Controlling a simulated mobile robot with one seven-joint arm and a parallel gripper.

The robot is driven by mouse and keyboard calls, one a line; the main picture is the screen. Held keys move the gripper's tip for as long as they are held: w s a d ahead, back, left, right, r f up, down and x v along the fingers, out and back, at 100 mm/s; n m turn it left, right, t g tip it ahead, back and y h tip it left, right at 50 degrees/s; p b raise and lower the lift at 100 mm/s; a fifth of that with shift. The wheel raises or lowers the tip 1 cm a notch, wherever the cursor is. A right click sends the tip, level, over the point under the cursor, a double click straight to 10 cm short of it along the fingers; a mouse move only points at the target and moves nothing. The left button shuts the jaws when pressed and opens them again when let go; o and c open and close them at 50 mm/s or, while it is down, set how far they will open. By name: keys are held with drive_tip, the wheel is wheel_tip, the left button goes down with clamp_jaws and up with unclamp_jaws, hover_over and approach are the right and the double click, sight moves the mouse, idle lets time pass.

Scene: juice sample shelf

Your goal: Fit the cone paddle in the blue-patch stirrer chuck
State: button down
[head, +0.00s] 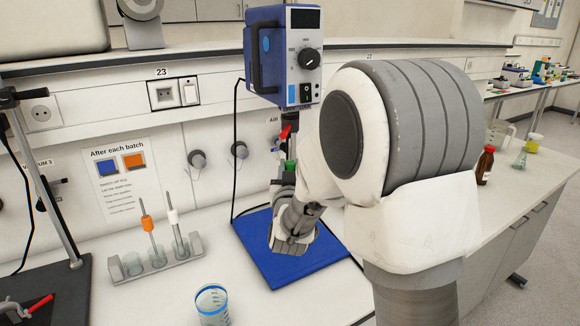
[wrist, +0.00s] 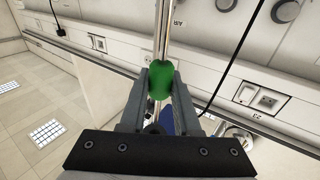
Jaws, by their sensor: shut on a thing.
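The stirrer motor (head: 300,75) is blue and pale grey, with a round blue patch (head: 266,44) on its side. Its dark chuck (head: 292,116) hangs below the housing. My gripper (wrist: 161,98) is shut on the green collar (wrist: 161,78) of a paddle with a thin metal shaft (wrist: 163,30). The collar also shows in the head view (head: 289,167), below the chuck. The paddle's lower end is hidden, so I cannot tell whether it is a cone. I cannot tell whether the shaft's top is in the chuck. My arm hides most of my gripper in the head view.
A rack (head: 157,264) at the left holds an orange-collared paddle (head: 147,222) and a white-collared paddle (head: 173,216). A glass beaker (head: 212,305) stands in front. A brown bottle (head: 485,165) stands at the right.

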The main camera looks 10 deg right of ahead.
sight(290, 144)
drive_tip(key=shift+r+p, duration=0.35)
drive_tip(key=shift+r, duration=0.2)
drive_tip(key=shift+f+b, duration=0.1)
drive_tip(key=shift+b, duration=1.1)
drive_tip(key=shift+r+p, duration=0.85)
drive_tip(key=shift+r, duration=1.85)
idle(0.7)
drive_tip(key=c, duration=0.5)
unclamp_jaws()
drive_tip(key=shift+c, duration=0.2)
drive_tip(key=shift+s+f, duration=0.1)
